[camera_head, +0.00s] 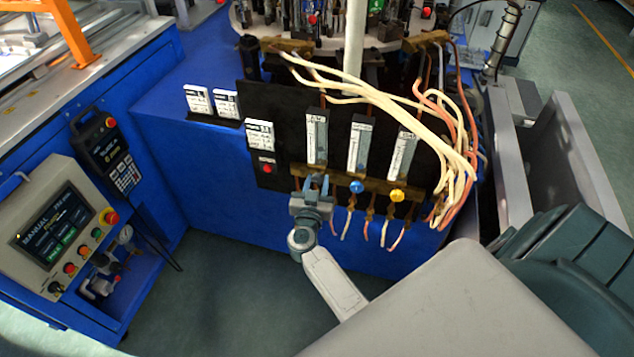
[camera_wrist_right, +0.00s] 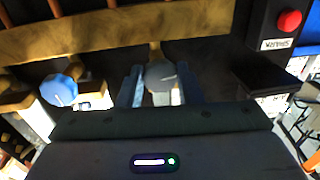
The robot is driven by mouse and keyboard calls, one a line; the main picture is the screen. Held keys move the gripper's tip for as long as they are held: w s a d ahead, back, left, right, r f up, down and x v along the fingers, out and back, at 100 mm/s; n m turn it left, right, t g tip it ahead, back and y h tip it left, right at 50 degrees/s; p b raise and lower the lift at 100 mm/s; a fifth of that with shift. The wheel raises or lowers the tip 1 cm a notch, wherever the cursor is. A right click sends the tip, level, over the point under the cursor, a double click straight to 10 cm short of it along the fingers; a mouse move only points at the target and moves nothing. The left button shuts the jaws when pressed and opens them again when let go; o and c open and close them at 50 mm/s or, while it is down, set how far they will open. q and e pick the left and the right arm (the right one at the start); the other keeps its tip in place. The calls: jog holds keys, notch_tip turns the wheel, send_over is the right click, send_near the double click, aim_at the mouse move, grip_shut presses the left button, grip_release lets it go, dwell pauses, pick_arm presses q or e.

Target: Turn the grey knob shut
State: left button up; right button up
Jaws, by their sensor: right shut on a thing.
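My right gripper (camera_head: 316,184) reaches up to the brass rail (camera_head: 374,183) on the front of the black panel, at its left part below the leftmost flow meter. In the right wrist view the grey knob (camera_wrist_right: 161,76) sits between the two fingers of the right gripper (camera_wrist_right: 160,88), which is shut on it. The knob is on a short stem under the brass rail (camera_wrist_right: 130,30). In the head view the gripper covers the knob. My left gripper is not in view.
A blue knob (camera_head: 357,187) and a yellow knob (camera_head: 397,195) stand to the right on the same rail. The blue knob (camera_wrist_right: 59,90) is close by in the wrist view. A red button (camera_head: 267,168) is left of the rail. Cream hoses (camera_head: 457,170) hang at the right.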

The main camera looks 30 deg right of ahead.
jog(key=shift+m, duration=0.7)
jog(key=m, duration=0.3)
jog(key=shift+f+m+h, duration=0.1)
jog(key=shift+m+h, duration=0.2)
jog(key=shift+m, duration=0.1)
jog(key=m, duration=0.3)
jog(key=shift+f+m, duration=0.1)
jog(key=shift+m, duration=0.3)
jog(key=shift+m+h+b, duration=0.3)
jog(key=shift+m+b, duration=0.05)
jog(key=shift+m, duration=0.15)
jog(key=m+b, duration=0.1)
jog(key=m, duration=0.3)
jog(key=m+g+h+b, duration=0.1)
jog(key=m+b, duration=0.1)
jog(key=m, duration=0.3)
jog(key=shift+w+a+b, duration=0.1)
jog(key=shift+b, duration=0.2)
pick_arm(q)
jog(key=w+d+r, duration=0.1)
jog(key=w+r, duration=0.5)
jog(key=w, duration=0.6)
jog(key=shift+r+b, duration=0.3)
pick_arm(e)
jog(key=shift+m, duration=0.7)
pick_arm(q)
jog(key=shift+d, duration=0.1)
pick_arm(e)
jog(key=o, duration=1)
